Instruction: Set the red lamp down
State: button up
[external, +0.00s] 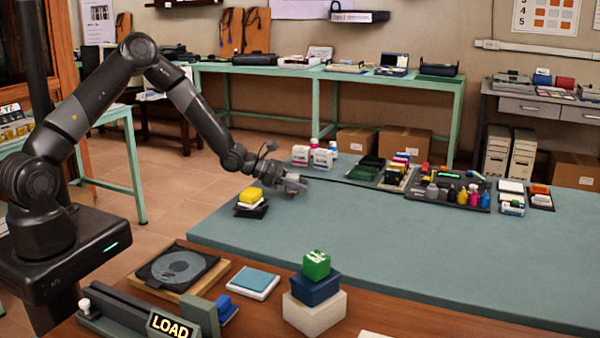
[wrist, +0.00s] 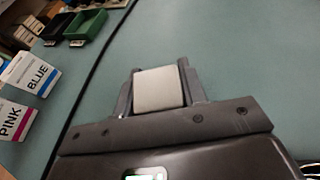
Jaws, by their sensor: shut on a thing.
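My gripper (external: 294,184) is over the left part of the green-topped table, at the end of the outstretched arm. In the wrist view its two fingers are shut on a pale grey block (wrist: 159,90) with a flat, squarish face. No red shows on that face, so I cannot tell whether it is the red lamp. In the external view the held block is too small to make out, and its height above the table is unclear. The table top (external: 400,245) is bare below and in front of my gripper.
A yellow-topped stack (external: 250,199) is to the left. Trays of small parts (external: 445,205) lie to the right. A black cable (wrist: 96,75) crosses the table.

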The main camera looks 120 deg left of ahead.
jog(key=o, duration=1)
jog(key=shift+f, duration=0.15)
jog(key=shift+s+r, duration=0.15)
jog(key=shift+r, duration=0.05)
jog(key=v, duration=1.1)
jog(key=shift+s+d+r, duration=0.15)
jog(key=shift+s+d, duration=0.1)
